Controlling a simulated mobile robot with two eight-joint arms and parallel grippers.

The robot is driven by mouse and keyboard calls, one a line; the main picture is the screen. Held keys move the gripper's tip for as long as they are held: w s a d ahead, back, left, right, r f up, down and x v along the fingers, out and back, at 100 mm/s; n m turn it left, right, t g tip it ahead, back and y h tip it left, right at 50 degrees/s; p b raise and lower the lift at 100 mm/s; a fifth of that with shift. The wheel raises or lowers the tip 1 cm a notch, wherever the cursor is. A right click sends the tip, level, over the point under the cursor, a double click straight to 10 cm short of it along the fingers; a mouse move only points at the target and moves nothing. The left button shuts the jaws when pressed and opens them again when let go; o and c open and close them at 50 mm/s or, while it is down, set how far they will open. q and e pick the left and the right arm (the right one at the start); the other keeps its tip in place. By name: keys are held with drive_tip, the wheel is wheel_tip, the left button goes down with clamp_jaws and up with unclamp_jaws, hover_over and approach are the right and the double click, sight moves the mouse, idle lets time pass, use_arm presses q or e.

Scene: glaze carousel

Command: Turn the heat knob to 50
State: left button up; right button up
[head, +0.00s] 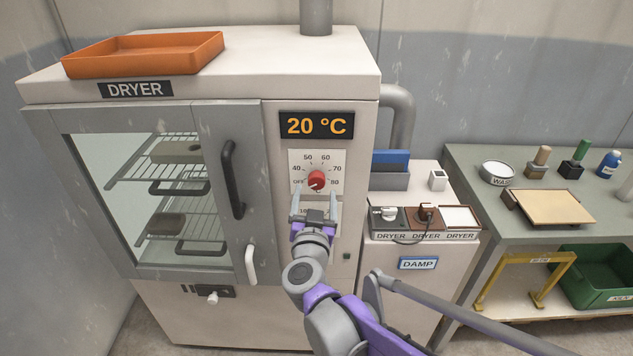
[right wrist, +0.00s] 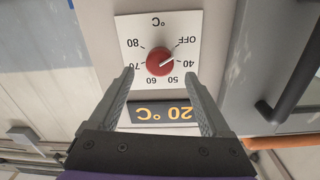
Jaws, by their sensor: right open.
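The red heat knob (head: 316,180) sits on a white dial plate (head: 328,160) marked OFF and 40 to 80, on the dryer's front. Its white pointer line points toward the OFF side. The display (head: 316,125) above it reads 20 °C. My right gripper (head: 316,196) is open, its two fingers pointing at the dial from below. In the right wrist view, where the dial appears upside down, the knob (right wrist: 160,62) lies centred between and just beyond the fingertips (right wrist: 160,76). I cannot tell whether they touch it. My left gripper is not in view.
The dryer door (head: 225,180) with its dark handle (head: 232,180) is shut, left of the dial. An orange tray (head: 145,54) lies on top of the dryer.

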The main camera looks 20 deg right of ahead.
sight(316, 183)
drive_tip(key=x, duration=0.5)
drive_tip(key=shift+w+d, duration=0.15)
drive_tip(key=shift+w, duration=0.25)
clamp_jaws()
